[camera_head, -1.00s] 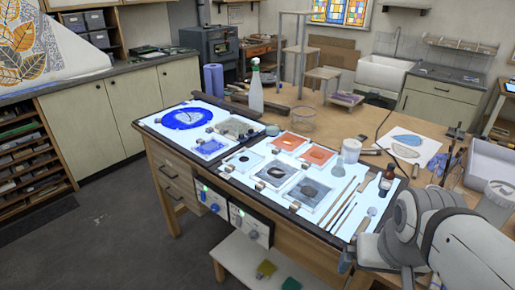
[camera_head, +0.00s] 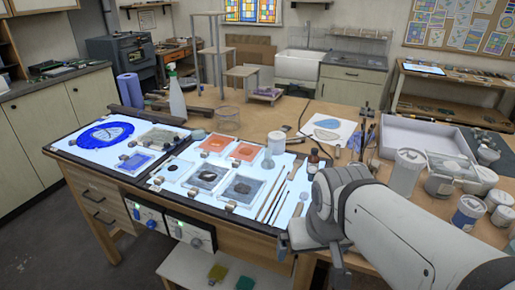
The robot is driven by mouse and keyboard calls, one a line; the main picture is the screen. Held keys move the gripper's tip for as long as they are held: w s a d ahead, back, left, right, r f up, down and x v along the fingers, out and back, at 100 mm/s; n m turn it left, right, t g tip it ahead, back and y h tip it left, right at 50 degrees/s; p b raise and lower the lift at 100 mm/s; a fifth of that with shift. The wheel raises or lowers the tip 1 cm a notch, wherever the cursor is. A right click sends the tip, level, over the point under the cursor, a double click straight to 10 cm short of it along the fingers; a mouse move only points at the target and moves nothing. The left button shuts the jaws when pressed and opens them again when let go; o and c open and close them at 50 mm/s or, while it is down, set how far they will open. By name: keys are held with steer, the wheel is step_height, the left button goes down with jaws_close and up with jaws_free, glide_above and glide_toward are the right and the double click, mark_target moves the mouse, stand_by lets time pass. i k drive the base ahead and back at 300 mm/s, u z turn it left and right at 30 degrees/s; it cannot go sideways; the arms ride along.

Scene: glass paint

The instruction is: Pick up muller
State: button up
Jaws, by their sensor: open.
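I cannot surely tell the muller in this view. A pale, clear-looking upright piece (camera_head: 276,143) behind the right light panel may be it, but it is too small to be sure. It stands apart from my arm. My gripper (camera_head: 284,242) shows only in small part, at the front right corner of the table, in front of my grey and white arm. It appears open, with nothing seen in it. Most of it is hidden by the arm.
The light panels hold a blue-painted sheet (camera_head: 106,134), orange glass pieces (camera_head: 244,151), dark pieces (camera_head: 242,187) and brushes (camera_head: 273,201). A brown bottle (camera_head: 313,161), white tray (camera_head: 425,140) and jars (camera_head: 469,211) stand right. A spray bottle (camera_head: 177,100) stands behind.

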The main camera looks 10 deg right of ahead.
mark_target(268, 163)
steer(key=z, duration=2.85)
steer(key=k, duration=1)
steer(key=u, duration=2.15)
steer(key=i, duration=1)
